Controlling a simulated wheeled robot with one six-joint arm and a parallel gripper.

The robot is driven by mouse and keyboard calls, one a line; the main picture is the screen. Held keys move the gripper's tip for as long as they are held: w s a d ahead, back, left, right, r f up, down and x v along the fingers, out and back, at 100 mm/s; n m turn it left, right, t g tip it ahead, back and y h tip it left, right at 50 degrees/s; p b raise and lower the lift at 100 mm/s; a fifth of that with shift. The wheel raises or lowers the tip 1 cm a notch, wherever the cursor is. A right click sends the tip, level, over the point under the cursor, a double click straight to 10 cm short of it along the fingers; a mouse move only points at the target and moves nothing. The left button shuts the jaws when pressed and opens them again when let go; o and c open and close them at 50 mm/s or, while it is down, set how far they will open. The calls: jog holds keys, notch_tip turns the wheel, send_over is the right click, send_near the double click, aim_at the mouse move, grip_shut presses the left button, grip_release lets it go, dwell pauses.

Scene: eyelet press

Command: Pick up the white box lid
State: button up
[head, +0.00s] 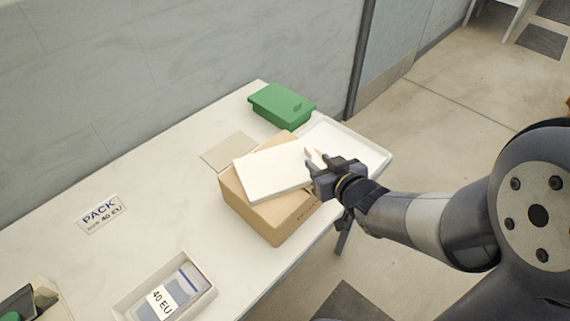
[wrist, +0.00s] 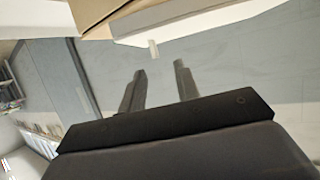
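The white box lid (head: 270,170) lies flat-looking and turned askew on top of a brown cardboard box (head: 262,215), in the head view. In the wrist view the lid (wrist: 205,22) crosses the top, with the cardboard (wrist: 95,10) beside it. My gripper (head: 312,160) is at the lid's right end. The wrist view shows its two fingers (wrist: 160,70) apart, with nothing between them. A small pale tab (wrist: 154,48) sticks out from the lid's edge just beyond the fingertips. Whether a finger touches the lid cannot be told.
A white shallow tray (head: 377,153) lies behind my gripper at the table's end. A green box (head: 282,106) and a beige sheet (head: 228,151) are farther back. An open white box (head: 137,295) with a "40 EU" label stands in front. The table's left middle is clear around a PACK sign (head: 101,214).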

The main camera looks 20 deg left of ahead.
aim_at(310, 152)
jog(key=shift+d+x, duration=0.2)
jog(key=shift+x, duration=3.4)
jog(key=shift+w, duration=0.2)
jog(key=shift+c, duration=0.3)
grip_shut()
